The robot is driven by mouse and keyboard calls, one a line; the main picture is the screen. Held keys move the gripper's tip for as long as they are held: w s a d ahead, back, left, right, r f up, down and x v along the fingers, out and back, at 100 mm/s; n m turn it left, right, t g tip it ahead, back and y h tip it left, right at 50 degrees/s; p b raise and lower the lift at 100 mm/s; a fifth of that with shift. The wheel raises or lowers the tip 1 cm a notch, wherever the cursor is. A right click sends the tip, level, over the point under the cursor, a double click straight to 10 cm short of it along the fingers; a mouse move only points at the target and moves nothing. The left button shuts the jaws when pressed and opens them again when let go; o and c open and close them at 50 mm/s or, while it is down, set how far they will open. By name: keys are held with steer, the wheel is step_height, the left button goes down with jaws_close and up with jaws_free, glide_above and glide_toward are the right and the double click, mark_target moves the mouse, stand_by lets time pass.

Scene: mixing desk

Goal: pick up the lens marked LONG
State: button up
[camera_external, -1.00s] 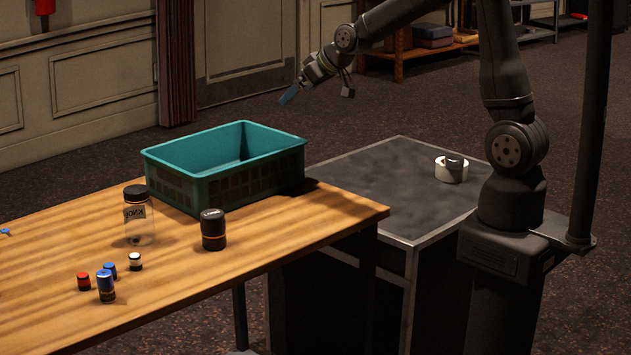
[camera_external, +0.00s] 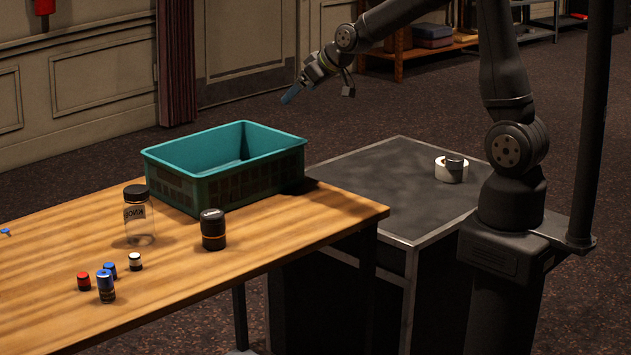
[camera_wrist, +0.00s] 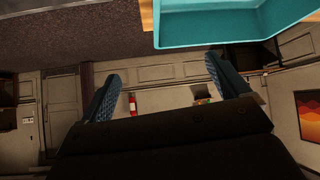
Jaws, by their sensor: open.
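My gripper (camera_external: 290,95) is in the air behind and above the crate, well away from the black cylinder. In the wrist view my gripper (camera_wrist: 163,72) has its two blue fingers spread with nothing between them. The black cylinder does not show in the wrist view.
The teal crate (camera_external: 225,186) stands at the table's back edge. A clear jar (camera_external: 139,226) with a black lid stands left of the cylinder. Several small red, blue and white-topped knobs (camera_external: 106,287) stand farther front left. A white roll (camera_external: 451,172) sits on the dark cabinet.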

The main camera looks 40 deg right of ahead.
steer(key=c, duration=0.4)
steer(key=shift+o, duration=0.2)
steer(key=n+g+h, duration=0.1)
steer(key=n+g, duration=0.8)
steer(key=n, duration=0.6)
glide_above(213, 230)
steer(key=w+d, duration=0.2)
step_height(213, 230, down, 3)
step_height(213, 230, down, 11)
steer(key=shift+w+f, duration=0.1)
steer(key=shift+w, duration=0.05)
steer(key=shift+a+f, duration=0.15)
steer(key=shift+f, duration=1.2)
steer(key=shift+a+f, duration=0.15)
steer(key=shift+f, duration=1.2)
steer(key=shift+c, duration=0.2)
